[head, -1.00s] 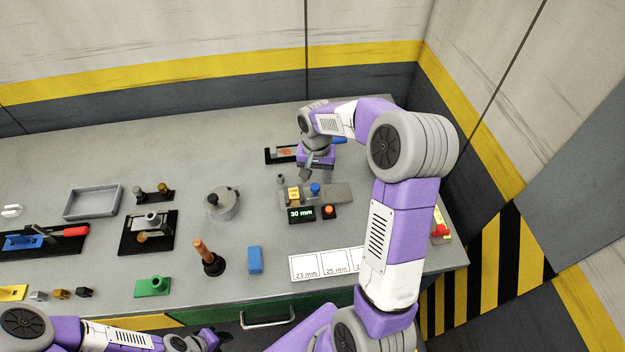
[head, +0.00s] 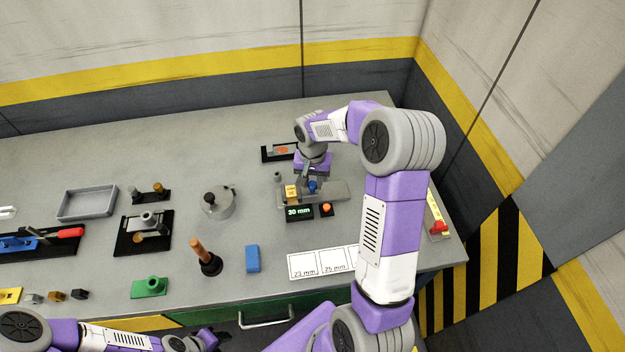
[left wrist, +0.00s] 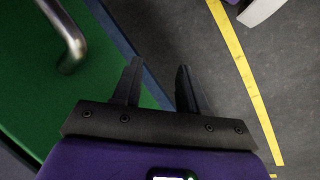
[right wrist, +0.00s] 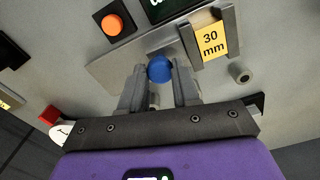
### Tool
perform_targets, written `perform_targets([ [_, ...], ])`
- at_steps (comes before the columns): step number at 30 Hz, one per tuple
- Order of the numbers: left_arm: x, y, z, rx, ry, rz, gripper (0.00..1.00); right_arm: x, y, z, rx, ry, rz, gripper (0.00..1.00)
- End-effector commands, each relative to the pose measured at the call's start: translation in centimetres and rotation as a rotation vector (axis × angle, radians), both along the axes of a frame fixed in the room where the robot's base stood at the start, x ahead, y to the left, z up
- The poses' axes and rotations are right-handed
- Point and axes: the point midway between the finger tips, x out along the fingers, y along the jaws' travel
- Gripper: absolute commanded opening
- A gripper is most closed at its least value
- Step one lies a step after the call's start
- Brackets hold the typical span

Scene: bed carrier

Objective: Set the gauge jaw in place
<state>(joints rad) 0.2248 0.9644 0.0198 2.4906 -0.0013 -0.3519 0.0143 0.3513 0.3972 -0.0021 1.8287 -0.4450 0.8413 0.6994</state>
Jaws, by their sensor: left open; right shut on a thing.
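The measuring gauge (head: 338,189) is a grey plate near the back right of the bench. A yellow 30 mm block (right wrist: 211,40) sits on it between two grey uprights; it also shows in the head view (head: 291,191). The gauge jaw's blue knob (right wrist: 160,68) stands beside the block. My right gripper (right wrist: 159,76) is shut on the knob, its fingers on either side; the jaw's lower part is mostly hidden. My left gripper (left wrist: 160,66) is open and empty, in front of the bench by the green drawer.
A display reading 30 mm (head: 298,212) and an orange button (head: 326,209) stand in front of the gauge. A black tray (head: 268,154) lies behind it. A blue block (head: 252,258), a wooden-handled tool (head: 199,252) and white size cards (head: 303,265) lie nearer.

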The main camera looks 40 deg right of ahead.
Motion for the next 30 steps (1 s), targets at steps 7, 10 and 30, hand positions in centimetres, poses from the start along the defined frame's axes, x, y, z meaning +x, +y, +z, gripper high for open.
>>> perform_targets([
  [7, 0.0, 0.0, 0.1, 0.0, 0.0, 0.0, 0.43, -0.2, -0.5, 0.1, -0.001, 0.001, -0.002, 0.0],
  [10, 0.0, 0.0, 0.3, 0.0, 0.0, 0.0, 0.43, -1.0, -1.8, 0.1, -0.001, 0.002, -0.004, 0.0],
  [30, 0.0, 0.0, 0.3, 0.0, 0.0, 0.0, 0.43, -1.7, -3.1, 0.0, -0.002, 0.001, -0.001, 0.56],
])
